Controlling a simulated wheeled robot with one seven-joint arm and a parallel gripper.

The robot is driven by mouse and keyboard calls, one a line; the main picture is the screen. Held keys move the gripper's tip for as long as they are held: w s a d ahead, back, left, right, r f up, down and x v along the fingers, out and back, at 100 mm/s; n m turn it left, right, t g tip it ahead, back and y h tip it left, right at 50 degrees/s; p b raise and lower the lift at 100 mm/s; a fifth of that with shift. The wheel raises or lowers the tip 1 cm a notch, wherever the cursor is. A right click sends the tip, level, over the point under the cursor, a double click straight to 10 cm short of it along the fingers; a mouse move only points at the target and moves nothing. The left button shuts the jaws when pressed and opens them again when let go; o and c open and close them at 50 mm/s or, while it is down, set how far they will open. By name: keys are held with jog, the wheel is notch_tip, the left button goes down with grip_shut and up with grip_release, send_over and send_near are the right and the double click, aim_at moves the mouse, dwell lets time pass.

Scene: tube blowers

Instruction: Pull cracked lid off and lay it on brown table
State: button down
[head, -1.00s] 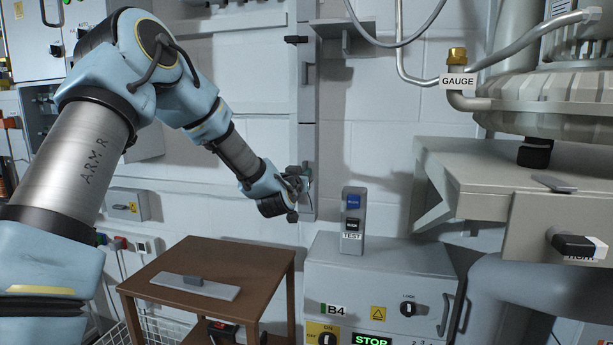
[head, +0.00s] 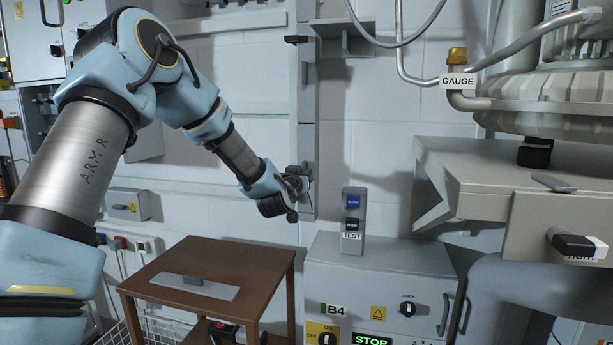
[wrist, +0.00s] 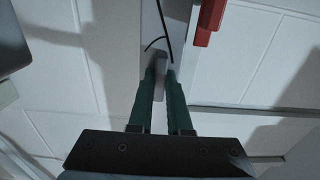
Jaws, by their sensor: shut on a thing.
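My gripper (head: 304,176) is at the wall beside a narrow vertical grey channel, low on its length. In the wrist view my gripper's green fingers (wrist: 161,78) are closed on a small grey grip between them. The grip sits on a pale grey strip with dark crack-like lines, which I take for the cracked lid (wrist: 152,25). In the head view my gripper hides the gripped spot. I cannot tell whether the lid is still seated. The brown table (head: 152,268) stands low at the left, below my gripper.
A flat grey plate (head: 222,291) with a small block handle lies on the brown table. A grey B4 cabinet (head: 345,262) with a TEST button box (head: 352,213) on top stands to the right. A red part (wrist: 207,22) is close to the strip. A metal shelf (head: 343,38) juts out above.

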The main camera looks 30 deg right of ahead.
jog(key=shift+s+a, duration=0.15)
jog(key=shift+b+v, duration=1.25)
jog(key=shift+v, duration=1.6)
